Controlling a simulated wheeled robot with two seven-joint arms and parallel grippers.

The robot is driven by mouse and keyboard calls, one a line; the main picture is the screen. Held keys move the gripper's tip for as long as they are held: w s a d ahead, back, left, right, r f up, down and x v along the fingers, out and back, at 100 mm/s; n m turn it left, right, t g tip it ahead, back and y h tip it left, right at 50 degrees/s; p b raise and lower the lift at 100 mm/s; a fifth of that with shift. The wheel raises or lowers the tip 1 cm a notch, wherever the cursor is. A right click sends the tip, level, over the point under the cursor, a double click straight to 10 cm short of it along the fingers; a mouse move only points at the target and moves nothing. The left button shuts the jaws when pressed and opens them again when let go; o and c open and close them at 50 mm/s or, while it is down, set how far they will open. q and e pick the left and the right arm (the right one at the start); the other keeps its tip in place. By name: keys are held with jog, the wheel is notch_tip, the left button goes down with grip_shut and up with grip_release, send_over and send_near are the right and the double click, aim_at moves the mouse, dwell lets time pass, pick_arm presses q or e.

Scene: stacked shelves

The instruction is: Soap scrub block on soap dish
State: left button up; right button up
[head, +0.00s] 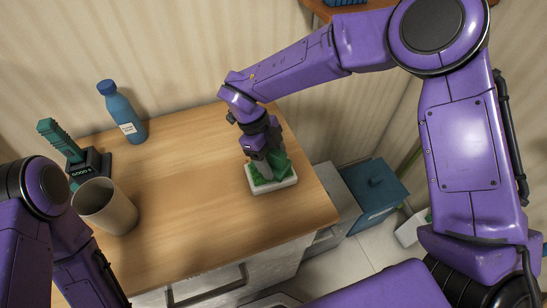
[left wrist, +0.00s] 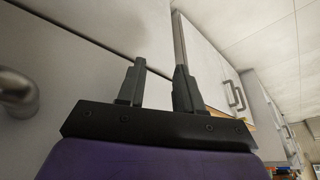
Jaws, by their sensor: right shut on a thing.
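The soap dish (head: 286,184) is a pale, shallow rectangular tray near the right edge of the wooden counter. A green block (head: 281,161), which looks like the soap scrub block, is at the dish, partly hidden by my right gripper. My right gripper (head: 262,172) points down over the dish and is shut on the green block. Whether the block rests fully on the dish is hard to tell. My left gripper (left wrist: 160,70) is open and empty in the left wrist view, in front of white cabinet fronts; its fingers do not show in the head view.
A blue bottle (head: 121,113) stands at the back left of the wooden counter (head: 190,170). A beige cup (head: 112,212) and a black stand with a green figure (head: 62,143) are at the left. The counter's middle is clear. A blue box (head: 378,190) sits below, right.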

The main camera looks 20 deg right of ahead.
aim_at(278, 153)
jog(key=shift+f, duration=0.4)
jog(key=shift+f, duration=0.1)
dwell(1.4)
notch_tip(278, 153, up, 7)
jog(key=p, duration=0.7)
dwell(0.3)
jog(key=shift+d, duration=0.1)
